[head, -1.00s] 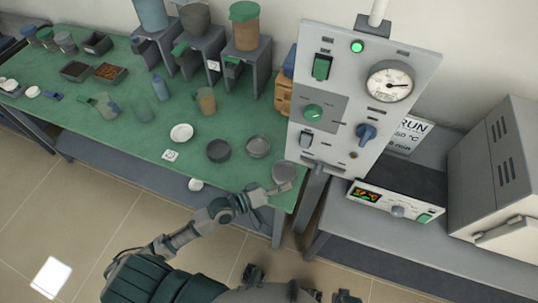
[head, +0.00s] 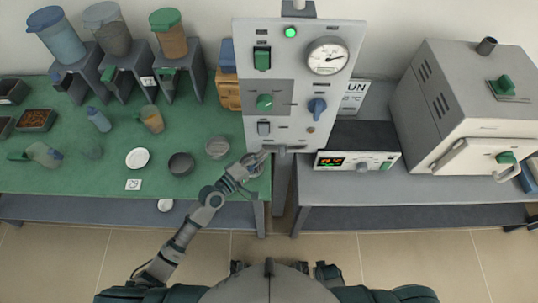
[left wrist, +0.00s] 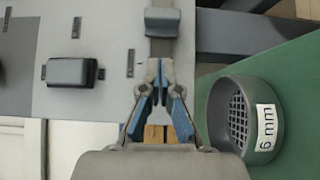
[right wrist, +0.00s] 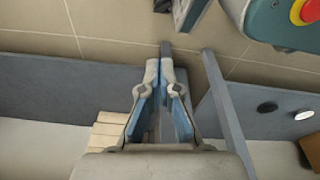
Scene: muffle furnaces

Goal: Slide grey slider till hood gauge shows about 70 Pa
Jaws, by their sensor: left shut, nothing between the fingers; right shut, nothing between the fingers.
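The grey slider (head: 283,150) sits in a slot along the lower edge of the upright panel (head: 285,100). In the left wrist view the slider (left wrist: 162,22) shows as a grey block on its track. My left gripper (head: 264,152) is shut and empty, just left of the slider in the head view. Its fingertips (left wrist: 160,70) lie close to the block; I cannot tell whether they touch. The round hood gauge (head: 328,56) is at the panel's upper right; its reading is too small to tell. My right gripper (right wrist: 165,68) is shut and empty, away from the panel.
The panel also bears a green knob (head: 264,102), a blue knob (head: 317,106) and a grey switch (head: 263,128).

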